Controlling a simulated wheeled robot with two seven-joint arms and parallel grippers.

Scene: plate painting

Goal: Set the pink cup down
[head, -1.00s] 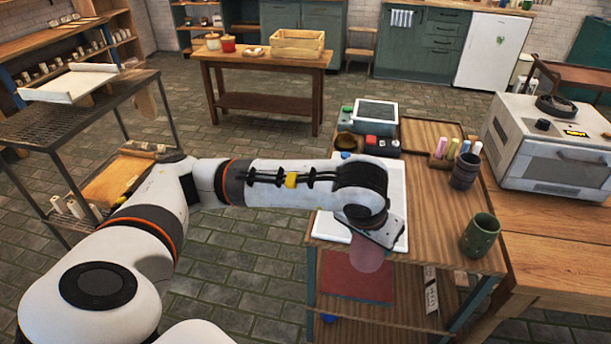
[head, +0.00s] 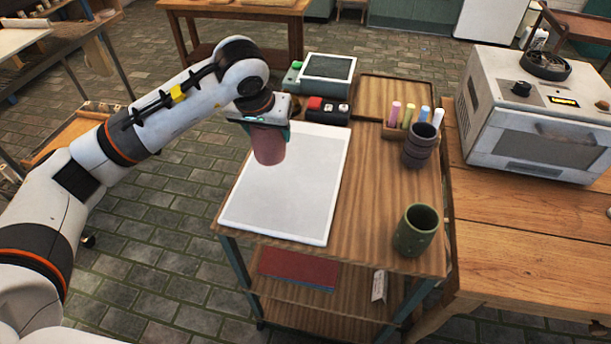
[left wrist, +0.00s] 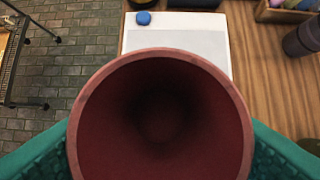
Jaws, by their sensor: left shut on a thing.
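The pink cup (head: 269,146) is held in my left gripper (head: 266,128), above the left part of a white board (head: 290,205) on the wooden cart. In the head view I cannot tell the exact gap between cup and board. In the left wrist view the cup (left wrist: 160,120) fills the lower middle, its open mouth facing the camera and its inside empty. The green fingers of my left gripper (left wrist: 160,140) close on it from both sides. My right gripper is not in view.
A green cup (head: 416,230) and a dark ribbed cup (head: 420,146) stand right of the board. Coloured sticks (head: 410,115) and a screen device (head: 327,74) are at the back. An oven (head: 540,120) stands on the right table. Most of the board is clear.

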